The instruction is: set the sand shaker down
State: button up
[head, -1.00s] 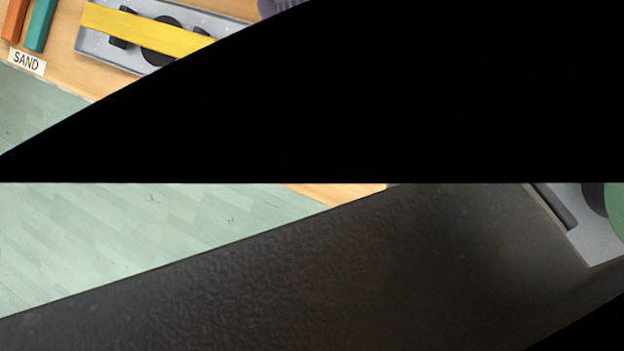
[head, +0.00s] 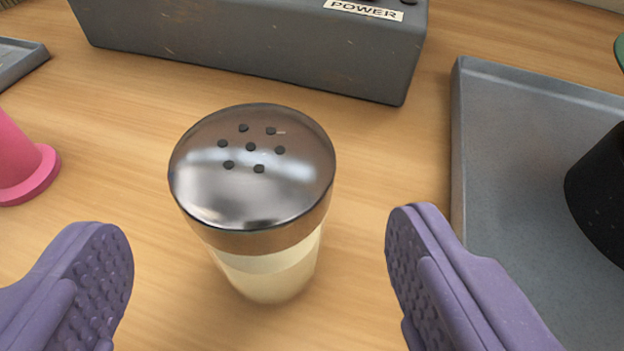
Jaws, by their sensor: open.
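The sand shaker (head: 262,265) is a clear jar of pale sand with a domed metal lid (head: 250,185) that has several dark holes. It stands upright on the wooden table in the middle of the head view. My gripper (head: 250,255) has two purple, studded fingers, one at the lower left and one at the lower right. It is open, with the shaker between the fingers and visible gaps on both sides.
A grey box labelled POWER (head: 260,45) stands behind the shaker. A grey tray (head: 485,150) with a dark round object (head: 605,190) is at the right. A pink cone-shaped object (head: 20,160) is at the left. Bare wood (head: 390,150) lies between shaker and tray.

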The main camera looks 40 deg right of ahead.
aim_at(257, 252)
jog(key=b+x, duration=0.2)
jog(key=x, duration=0.2)
jog(key=shift+w+f, duration=0.1)
jog(key=shift+f, duration=0.1)
jog(key=shift+w+d, duration=0.2)
jog(key=shift+w, duration=0.2)
jog(key=shift+c, duration=0.2)
jog(key=c, duration=1.3)
